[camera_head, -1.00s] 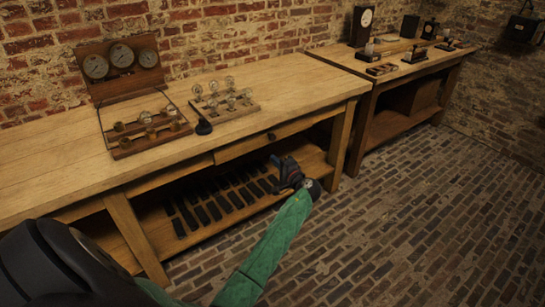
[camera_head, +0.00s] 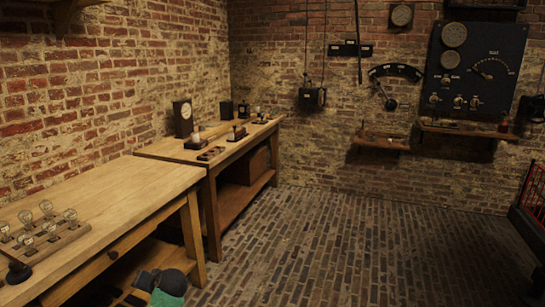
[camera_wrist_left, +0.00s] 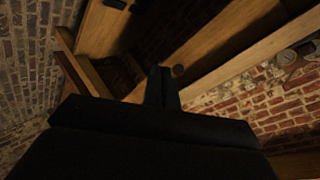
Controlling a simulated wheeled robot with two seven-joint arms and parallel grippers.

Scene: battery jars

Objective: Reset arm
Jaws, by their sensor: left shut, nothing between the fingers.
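My left arm shows at the bottom of the head view, with its green sleeve and dark wrist in front of the near bench (camera_head: 110,195). In the left wrist view the left gripper (camera_wrist_left: 162,80) is a dark shape with its fingers together and nothing between them. It points toward the wooden bench parts (camera_wrist_left: 235,40), apart from them as far as I can see. The fingertips are hard to make out in the head view. My right gripper is in neither view.
A rack of glass bulbs (camera_head: 45,235) stands on the near bench. A second bench (camera_head: 215,155) beyond holds a clock (camera_head: 183,118) and small instruments. A dark gauge panel (camera_head: 475,68) hangs on the far brick wall. The brick floor (camera_head: 320,240) is clear in the middle.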

